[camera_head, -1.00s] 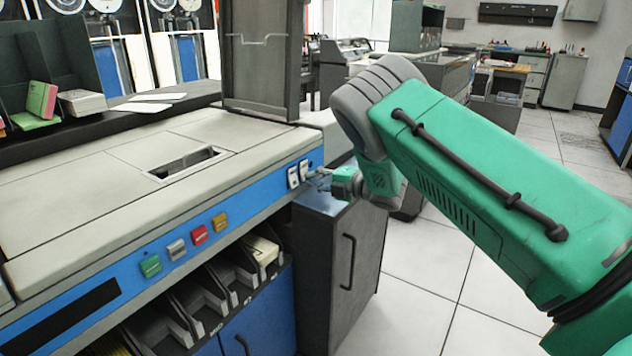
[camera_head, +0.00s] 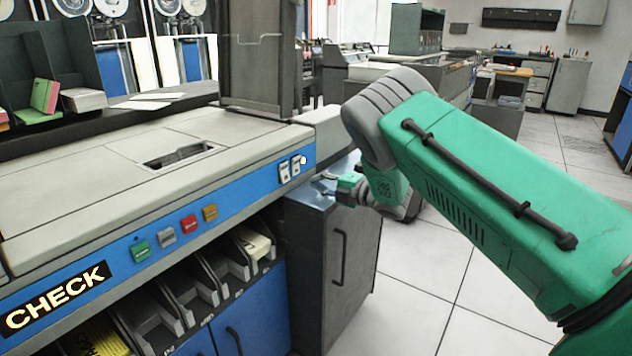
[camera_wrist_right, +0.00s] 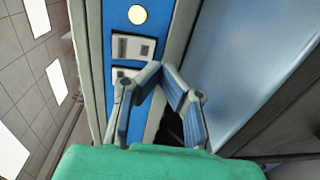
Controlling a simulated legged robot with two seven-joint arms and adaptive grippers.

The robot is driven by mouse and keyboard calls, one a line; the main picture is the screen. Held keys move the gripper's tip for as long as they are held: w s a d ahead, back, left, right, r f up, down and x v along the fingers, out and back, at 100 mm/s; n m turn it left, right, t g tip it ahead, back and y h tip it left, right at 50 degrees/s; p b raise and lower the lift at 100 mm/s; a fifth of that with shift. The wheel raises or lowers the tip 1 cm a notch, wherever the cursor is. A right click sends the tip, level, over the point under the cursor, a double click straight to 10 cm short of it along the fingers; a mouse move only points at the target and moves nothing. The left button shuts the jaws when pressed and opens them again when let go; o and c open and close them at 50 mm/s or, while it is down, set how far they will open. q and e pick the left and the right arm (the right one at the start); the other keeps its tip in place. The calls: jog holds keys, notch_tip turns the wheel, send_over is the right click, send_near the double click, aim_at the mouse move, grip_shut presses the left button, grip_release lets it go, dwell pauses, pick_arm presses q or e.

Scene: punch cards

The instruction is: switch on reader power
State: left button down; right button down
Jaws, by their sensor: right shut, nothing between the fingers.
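The card reader's blue front panel (camera_head: 247,193) carries two small white switches, a left one (camera_head: 284,171) and a right one (camera_head: 296,166), near its right end. That view also shows one switch (camera_wrist_right: 133,46) clearly and the other (camera_wrist_right: 122,74) partly behind a finger. My right gripper (camera_head: 322,181) is shut and empty, just right of and below the switches, apart from them in the head view. The display (camera_head: 57,298) reads a lit "CHECK". My left gripper is out of view.
Green (camera_head: 140,249), grey, red (camera_head: 189,224) and orange buttons line the panel. Open card bins (camera_head: 205,280) lie below it. A dark grey cabinet (camera_head: 338,262) stands under my right gripper. The tiled floor to the right is clear.

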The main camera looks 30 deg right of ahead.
jog(key=shift+s+d+f, duration=0.2)
jog(key=shift+s+d, duration=0.25)
jog(key=shift+s+d+f, duration=0.2)
jog(key=shift+s+d, duration=0.2)
jog(key=shift+f+p+v, duration=0.25)
jog(key=shift+p+v, duration=0.6)
jog(key=shift+v, duration=2.65)
jog(key=s+a+f+m+g+h+p, duration=0.1)
jog(key=s+a+f+m+g+h, duration=0.25)
jog(key=s+f+m, duration=0.4)
jog(key=s+a+f+m+g+h+p, duration=0.1)
jog(key=s+a+f+m+g+h, duration=0.2)
jog(key=s+a+f+m, duration=0.35)
jog(key=s+a+f+m+g, duration=0.2)
jog(key=s+a+g, duration=0.1)
jog(key=s, duration=0.6)
jog(key=s+a+f+m+g+p, duration=0.1)
jog(key=s+a+f+m+g, duration=0.1)
jog(key=s, duration=0.7)
jog(key=s+a+f+m+g, duration=0.2)
jog(key=s+a+m+g, duration=0.1)
jog(key=s, duration=0.6)
jog(key=shift+a+m+g+p, duration=0.3)
jog(key=shift+a+m+g, duration=0.05)
jog(key=shift+a+m, duration=0.2)
